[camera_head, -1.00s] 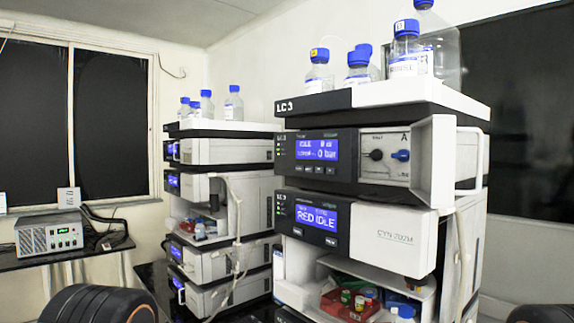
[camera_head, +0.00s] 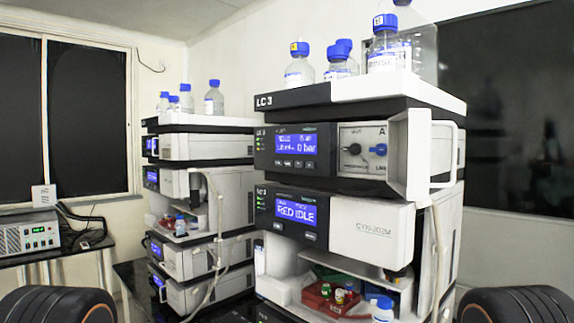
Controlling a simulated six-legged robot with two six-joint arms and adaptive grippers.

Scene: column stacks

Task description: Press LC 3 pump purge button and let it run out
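The column stack labelled LC 3 (camera_head: 265,102) stands right of centre. Neither of my grippers shows.
Blue-capped bottles (camera_head: 299,68) stand on top of the LC 3 stack. The module below shows RED IDLE (camera_head: 296,212), above a shelf with a red tray (camera_head: 318,302) of vials. A second stack (camera_head: 205,147) stands behind left. A grey box (camera_head: 28,233) sits on a side table.

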